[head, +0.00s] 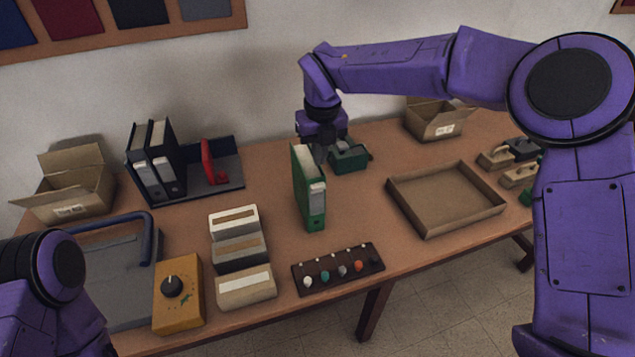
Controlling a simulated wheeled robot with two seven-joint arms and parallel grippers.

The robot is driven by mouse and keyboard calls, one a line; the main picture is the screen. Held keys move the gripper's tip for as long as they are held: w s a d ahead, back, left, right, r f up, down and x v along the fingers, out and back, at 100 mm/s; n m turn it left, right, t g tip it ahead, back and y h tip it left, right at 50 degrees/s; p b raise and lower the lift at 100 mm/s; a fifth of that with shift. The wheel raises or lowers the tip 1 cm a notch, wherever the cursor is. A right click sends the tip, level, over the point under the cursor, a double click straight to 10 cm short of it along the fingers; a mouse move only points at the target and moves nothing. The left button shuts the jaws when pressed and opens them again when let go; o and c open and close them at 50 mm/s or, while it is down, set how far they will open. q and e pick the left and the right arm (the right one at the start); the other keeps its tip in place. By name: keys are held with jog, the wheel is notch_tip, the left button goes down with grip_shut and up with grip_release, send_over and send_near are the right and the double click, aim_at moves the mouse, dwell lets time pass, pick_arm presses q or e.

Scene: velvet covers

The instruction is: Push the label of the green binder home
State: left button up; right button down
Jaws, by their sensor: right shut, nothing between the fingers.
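The green binder (308,190) stands upright near the middle of the table, its spine facing the front edge. A pale label (317,197) shows on the spine; how deep it sits is too small to tell. My right gripper (320,157) points down just behind and right of the binder's top. It is shut and empty; whether it touches the binder cannot be told. My left arm shows at the lower left, but its gripper is out of view.
A green box (348,158) stands close behind the binder. A shallow cardboard tray (397,206) lies to the right, a dark rack of coloured knobs (338,270) in front. Card boxes (246,288) and a yellow dial box (179,312) stand left. Black binders (153,160) stand at the back left.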

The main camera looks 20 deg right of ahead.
aim_at(319, 187)
jog(key=shift+w+f+b, duration=0.2)
jog(key=shift+f+b, duration=1.05)
jog(key=shift+f, duration=0.55)
jog(key=shift+w+f+b, duration=0.15)
jog(key=shift+f+b, duration=1.1)
jog(key=shift+f, duration=0.5)
jog(key=shift+f, duration=0.1)
notch_tip(319, 187, down, 4)
jog(key=b, duration=0.3)
jog(key=shift+r+p, duration=0.35)
jog(key=shift+r, duration=0.1)
jog(key=s, duration=0.1)
jog(key=s+r+b, duration=0.1)
jog(key=s, duration=0.1)
jog(key=shift+d, duration=0.1)
jog(key=shift+r, duration=0.15)
